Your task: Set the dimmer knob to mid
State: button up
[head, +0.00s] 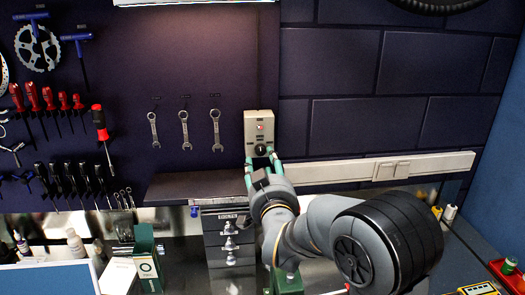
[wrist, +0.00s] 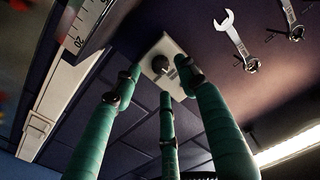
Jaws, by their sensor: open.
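The dimmer is a pale grey wall box (head: 258,124) with a red light near its top and a dark round knob (head: 260,149) in its lower part. In the wrist view the box (wrist: 178,84) appears tilted, with the dark knob (wrist: 161,64) near the fingertips. My gripper (head: 262,157) is at the lower part of the box, its green fingers pointing at the wall. In the wrist view my gripper (wrist: 158,76) is open, its three green fingers spread around the knob's position. Whether any finger touches the knob cannot be told. The knob's setting is not readable.
A pale wall trunking with switches (head: 390,170) runs to the right of the box. Several wrenches (head: 184,130) hang to the left. A dark shelf (head: 195,186) juts out below left, above small drawers (head: 228,240).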

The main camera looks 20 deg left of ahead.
aim_at(261, 154)
jog(key=shift+p+x, duration=0.85)
jog(key=shift+x, duration=1.35)
jog(key=c, duration=0.4)
jog(key=shift+f, duration=0.1)
grip_shut()
jog(key=shift+f, duration=0.1)
